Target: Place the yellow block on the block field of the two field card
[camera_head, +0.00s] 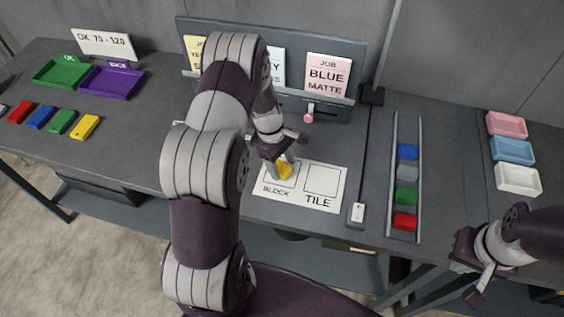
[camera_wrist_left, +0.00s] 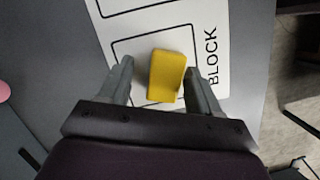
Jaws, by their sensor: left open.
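The yellow block (camera_wrist_left: 167,77) lies on the block field of the white two field card, between the open fingers of my left gripper (camera_wrist_left: 160,85). In the wrist view it lies inside the field's outline, near the printed word BLOCK; its lower end is close to the outline. In the head view the yellow block (camera_head: 285,171) is partly hidden by my left gripper (camera_head: 280,168). The two field card (camera_head: 325,181) lies flat on the table, and its TILE field is empty. My right gripper (camera_head: 478,284) is at the lower right, away from the card; its jaw opening is unclear.
A rail (camera_head: 392,170) with blue, grey, green and red blocks stands right of the card. Green (camera_head: 62,73) and purple (camera_head: 112,83) trays are at the left, with several coloured tiles before them. A card rack (camera_head: 345,100) stands behind. Pink, blue and white trays (camera_head: 518,180) are at the right.

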